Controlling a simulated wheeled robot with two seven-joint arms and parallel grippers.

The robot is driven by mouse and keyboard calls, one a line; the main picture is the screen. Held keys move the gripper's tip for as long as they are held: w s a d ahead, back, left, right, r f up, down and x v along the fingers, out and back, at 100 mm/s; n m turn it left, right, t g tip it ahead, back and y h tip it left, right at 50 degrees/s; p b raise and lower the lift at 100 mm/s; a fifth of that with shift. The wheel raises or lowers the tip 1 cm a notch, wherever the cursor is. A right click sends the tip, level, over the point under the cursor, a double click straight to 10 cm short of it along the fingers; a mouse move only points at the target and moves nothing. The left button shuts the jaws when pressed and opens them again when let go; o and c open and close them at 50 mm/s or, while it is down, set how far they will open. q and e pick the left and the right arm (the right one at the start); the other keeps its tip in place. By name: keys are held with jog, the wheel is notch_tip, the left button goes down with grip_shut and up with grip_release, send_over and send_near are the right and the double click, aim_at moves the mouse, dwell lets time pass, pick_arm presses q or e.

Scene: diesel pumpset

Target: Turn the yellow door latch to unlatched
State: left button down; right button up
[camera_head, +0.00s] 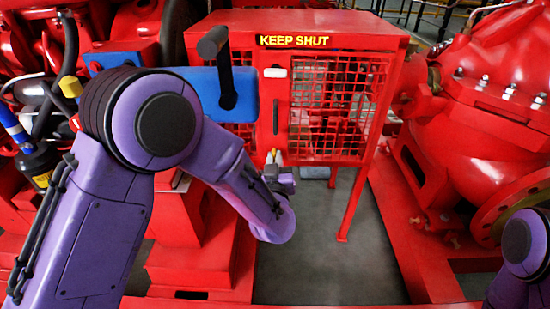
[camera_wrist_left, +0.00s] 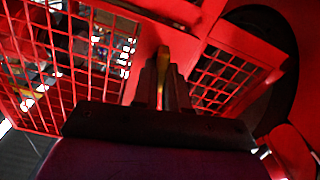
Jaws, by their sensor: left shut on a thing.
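The yellow door latch (camera_wrist_left: 165,72) shows in the left wrist view as a thin upright strip between the two dark fingers of my left gripper (camera_wrist_left: 164,80). In the head view my left gripper (camera_head: 272,158) is at the lower left part of the red mesh door, with its fingertips pointing up. A small yellowish part shows at the tips there. The gripper is shut on the latch. The fingers and my wrist hide much of the latch, so its exact angle is hard to tell. My right gripper is outside both views; only part of my right arm shows at the lower right.
A red pump (camera_head: 490,115) stands right. Grey floor (camera_head: 330,265) is open below.

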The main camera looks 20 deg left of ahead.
pick_arm(q)
jog(key=n+p, duration=0.2)
jog(key=n, duration=0.2)
jog(key=shift+a+f+n+p, duration=0.15)
jog(key=shift+n+p, duration=0.55)
jog(key=shift+n, duration=2.25)
jog(key=shift+a+f+n+p, duration=0.1)
jog(key=shift+n+p, duration=0.6)
jog(key=shift+n, duration=2.25)
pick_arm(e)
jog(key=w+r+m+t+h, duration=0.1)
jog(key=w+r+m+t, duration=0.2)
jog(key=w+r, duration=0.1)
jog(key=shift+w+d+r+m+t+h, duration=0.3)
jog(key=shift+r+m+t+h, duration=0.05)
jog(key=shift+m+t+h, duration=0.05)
pick_arm(q)
jog(key=c, duration=1.2)
grip_release()
jog(key=shift+o, duration=0.2)
jog(key=shift+s+d, duration=0.1)
